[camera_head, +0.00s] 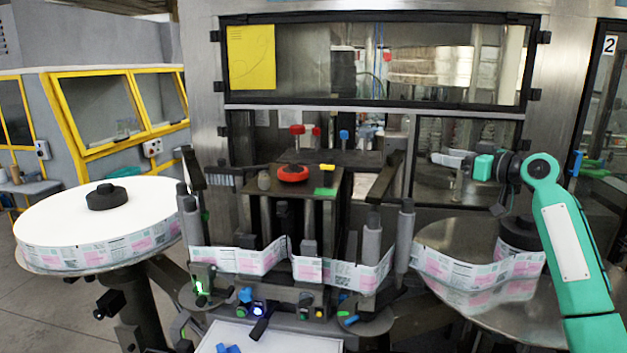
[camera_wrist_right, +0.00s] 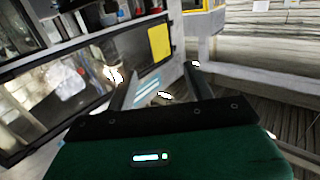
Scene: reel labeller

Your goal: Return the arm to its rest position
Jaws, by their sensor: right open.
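My right arm (camera_head: 566,235), green and white, comes in from the right edge and is raised above the right-hand turntable (camera_head: 455,240). Its right gripper (camera_head: 442,159) points left in front of the machine's lower glass window. In the right wrist view the two fingers of the right gripper (camera_wrist_right: 155,72) stand apart with nothing between them. My left arm and gripper are in neither view.
A label web (camera_head: 240,261) runs between rollers across the machine front to the right reel. A large white reel (camera_head: 95,225) lies at left. A red knob (camera_head: 292,174) tops the central unit. A white tray (camera_head: 290,338) is at the bottom. Guide posts (camera_head: 404,240) stand left of my right arm.

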